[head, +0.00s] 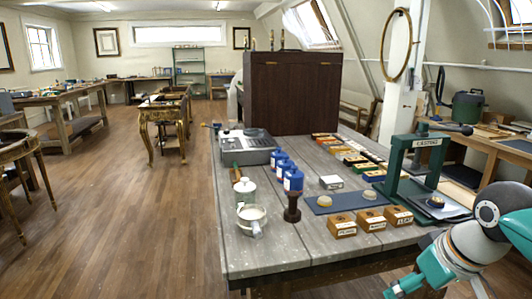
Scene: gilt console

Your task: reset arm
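My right arm comes in at the lower right corner, beside the front right corner of the grey plank table (290,247). Its teal end part, which looks like my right gripper (408,284), is cut by the bottom edge. Its fingers do not show clearly, so I cannot tell whether it is open or shut. I see nothing held in it. My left arm and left gripper are not in view.
The floor (120,230) to the left is open.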

